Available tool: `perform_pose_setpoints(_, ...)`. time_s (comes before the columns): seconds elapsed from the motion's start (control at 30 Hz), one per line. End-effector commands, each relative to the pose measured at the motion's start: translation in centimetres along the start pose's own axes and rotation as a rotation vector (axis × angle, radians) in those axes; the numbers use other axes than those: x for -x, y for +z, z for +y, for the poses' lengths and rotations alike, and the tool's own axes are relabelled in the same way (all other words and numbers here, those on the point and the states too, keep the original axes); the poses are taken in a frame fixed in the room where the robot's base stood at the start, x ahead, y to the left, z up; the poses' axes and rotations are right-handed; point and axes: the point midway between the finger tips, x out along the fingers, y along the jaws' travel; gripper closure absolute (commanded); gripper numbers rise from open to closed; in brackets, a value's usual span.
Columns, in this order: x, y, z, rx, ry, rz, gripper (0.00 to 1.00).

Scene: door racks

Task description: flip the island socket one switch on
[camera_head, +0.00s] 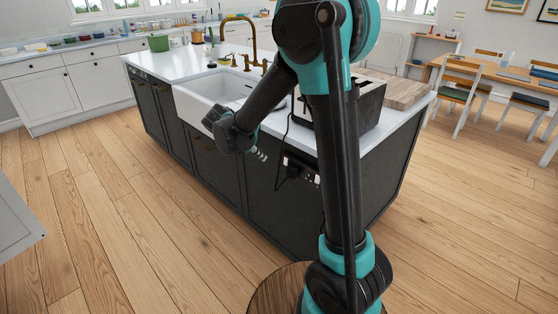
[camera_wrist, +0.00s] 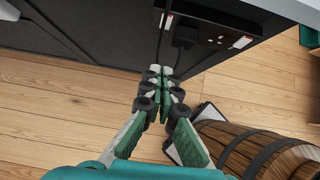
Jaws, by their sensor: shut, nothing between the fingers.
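The island socket (camera_head: 312,179) is a dark plate on the island's dark side panel, under the white worktop. A black plug with a cord sits in it. In the wrist view the socket plate (camera_wrist: 212,41) shows at the top, with the black plug (camera_wrist: 185,38) near its middle. Small white-and-red switch marks show toward its left (camera_wrist: 168,21) and right (camera_wrist: 242,42) ends. My gripper (camera_wrist: 160,76) is shut and empty, its fingertips below the plate in the picture. In the head view my gripper (camera_head: 261,155) is left of the socket, apparently apart from it.
The island worktop (camera_head: 185,62) overhangs the panel and carries a toaster (camera_head: 366,104). The floor left of the island is clear.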

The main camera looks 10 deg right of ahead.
Motion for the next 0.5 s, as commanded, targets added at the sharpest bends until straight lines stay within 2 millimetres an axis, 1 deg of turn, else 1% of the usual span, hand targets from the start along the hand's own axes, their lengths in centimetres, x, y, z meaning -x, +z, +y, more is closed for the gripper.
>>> perform_pose_setpoints(0.17,-0.1,0.1,0.0,0.0,-0.001,0.0,1.0)
perform_pose_setpoints(0.27,-0.6,0.1,0.0,-0.001,-0.001,0.0,1.0)
perform_pose_setpoints(0.37,-1.8,0.1,0.0,-0.002,-0.002,0.0,1.0)
perform_pose_setpoints(0.5,-4.3,0.1,0.0,-0.003,-0.002,0.0,1.0)
